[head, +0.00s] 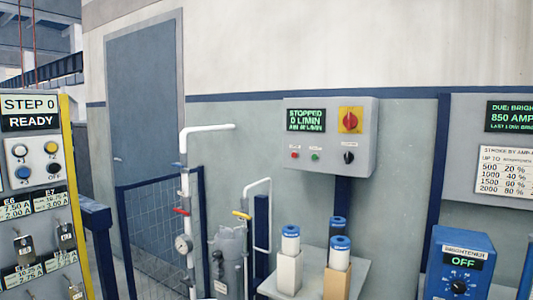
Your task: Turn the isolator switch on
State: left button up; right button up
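The isolator switch (349,120) is a red rotary handle on a yellow square plate. It sits at the upper right of a grey control box (365,162) on the wall, right of centre in the head view. The handle looks roughly upright. The box's green-lettered display (306,120) reads STOPPED and 0 L/MIN, with a smaller line below. Under it are a red button (295,155), a green button (315,156) and a black knob (348,157). Neither of my grippers is in view.
Below the box, several blue-topped white cylinders (290,243) stand on a grey table (357,272). White pipes (187,215) and a grey vessel (228,262) stand left of it. A blue BRIGHTENER unit (461,266) reading OFF is at right, a READY panel (32,150) at left.

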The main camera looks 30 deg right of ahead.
aim_at(350, 121)
jog(key=z, duration=1.6)
jog(key=i+j, duration=0.2)
jog(key=j, duration=0.2)
jog(key=i+j, duration=0.2)
jog(key=j, duration=0.2)
jog(key=i+j, duration=0.2)
jog(key=j, duration=0.2)
jog(key=i+j, duration=0.2)
jog(key=j, duration=0.2)
